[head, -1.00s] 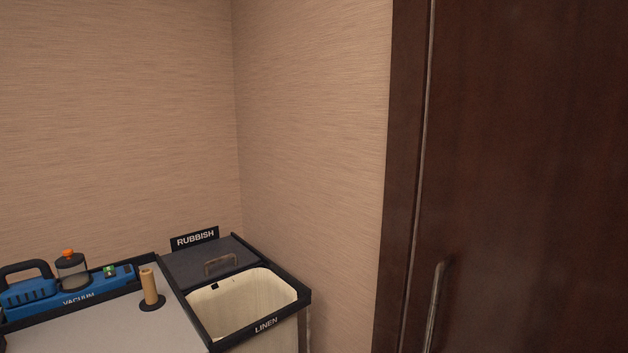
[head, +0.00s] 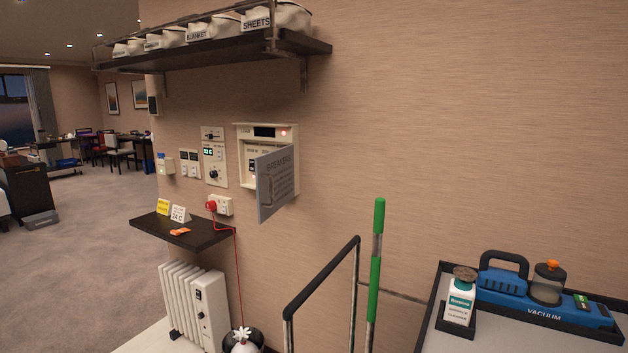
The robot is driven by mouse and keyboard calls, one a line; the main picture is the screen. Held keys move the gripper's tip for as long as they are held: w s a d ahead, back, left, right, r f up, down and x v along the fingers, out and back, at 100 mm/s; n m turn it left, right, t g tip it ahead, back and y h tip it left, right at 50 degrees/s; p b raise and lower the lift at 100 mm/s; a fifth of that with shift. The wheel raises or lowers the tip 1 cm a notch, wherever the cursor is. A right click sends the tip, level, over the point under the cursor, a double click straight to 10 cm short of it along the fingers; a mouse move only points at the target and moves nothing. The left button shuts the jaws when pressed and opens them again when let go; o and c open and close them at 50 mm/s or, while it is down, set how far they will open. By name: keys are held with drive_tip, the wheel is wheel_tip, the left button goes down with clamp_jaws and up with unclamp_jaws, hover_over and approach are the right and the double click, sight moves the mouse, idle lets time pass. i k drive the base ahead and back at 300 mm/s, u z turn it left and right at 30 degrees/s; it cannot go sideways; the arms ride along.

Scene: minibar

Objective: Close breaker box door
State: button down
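The breaker box (head: 287,135) is a cream panel set on the wall, left of the middle in the head view. Its grey door (head: 276,183), lettered "BREAKERS", stands open and swung out from the wall. My gripper is not in view.
A housekeeping cart with a black handle (head: 322,276) and a blue vacuum (head: 535,295) stands at the lower right. A green pole (head: 375,270) rises beside it. A dark shelf (head: 180,231) and a white radiator (head: 195,303) are below left. Open carpet lies at the left.

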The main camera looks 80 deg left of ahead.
sight(273, 170)
drive_tip(key=u, duration=2.7)
drive_tip(key=k, duration=0.5)
drive_tip(key=u, duration=0.9)
drive_tip(key=i, duration=0.95)
drive_tip(key=z, duration=0.55)
drive_tip(key=i, duration=0.65)
drive_tip(key=z, duration=0.75)
